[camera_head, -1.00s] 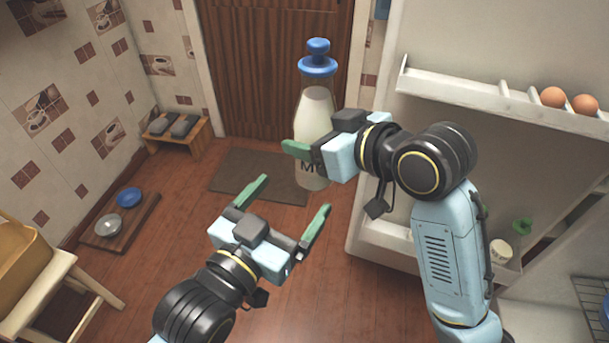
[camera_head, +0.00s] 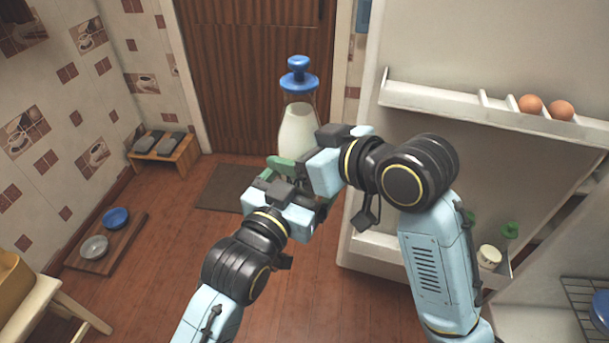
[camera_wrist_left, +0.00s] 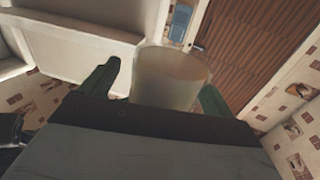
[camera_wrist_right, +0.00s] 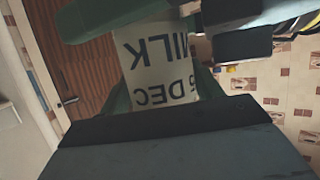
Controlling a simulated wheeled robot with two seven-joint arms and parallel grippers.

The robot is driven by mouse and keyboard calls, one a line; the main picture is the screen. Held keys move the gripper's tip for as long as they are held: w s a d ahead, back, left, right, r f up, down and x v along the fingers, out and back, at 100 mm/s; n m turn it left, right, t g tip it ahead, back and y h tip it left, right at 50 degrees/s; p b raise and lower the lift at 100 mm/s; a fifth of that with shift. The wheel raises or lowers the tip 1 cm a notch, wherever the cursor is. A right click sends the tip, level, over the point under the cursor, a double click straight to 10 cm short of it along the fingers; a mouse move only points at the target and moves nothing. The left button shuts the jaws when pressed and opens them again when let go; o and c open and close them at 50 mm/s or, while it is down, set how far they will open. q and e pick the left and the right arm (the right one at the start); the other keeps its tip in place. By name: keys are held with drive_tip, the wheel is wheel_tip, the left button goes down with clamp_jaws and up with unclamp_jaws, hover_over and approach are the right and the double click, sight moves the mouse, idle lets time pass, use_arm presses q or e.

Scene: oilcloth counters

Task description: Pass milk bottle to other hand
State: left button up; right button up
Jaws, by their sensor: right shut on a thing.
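The milk bottle (camera_head: 297,128), clear with white milk and a blue stopper, is upright in the air in the head view. My right gripper (camera_head: 298,163) is shut on its body. My left gripper (camera_head: 290,186) is just below, close to the right one, with its fingers around the lower bottle. In the left wrist view the bottle's pale base (camera_wrist_left: 171,76) stands between the two green fingers, with a gap at the left finger. The right wrist view shows the printed label (camera_wrist_right: 160,72) close up. The lower bottle is hidden in the head view.
Two bowls sit on a wooden board (camera_head: 84,257) at left. A small bench (camera_head: 163,150) stands by the wall.

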use_arm(q)
drive_tip(key=shift+s+d, duration=0.1)
drive_tip(key=shift+d, duration=0.05)
drive_tip(key=c, duration=1.5)
use_arm(e)
drive_tip(key=shift+r, duration=0.15)
use_arm(q)
drive_tip(key=shift+r, duration=0.25)
drive_tip(key=shift+c, duration=0.6)
use_arm(e)
drive_tip(key=o, duration=1.7)
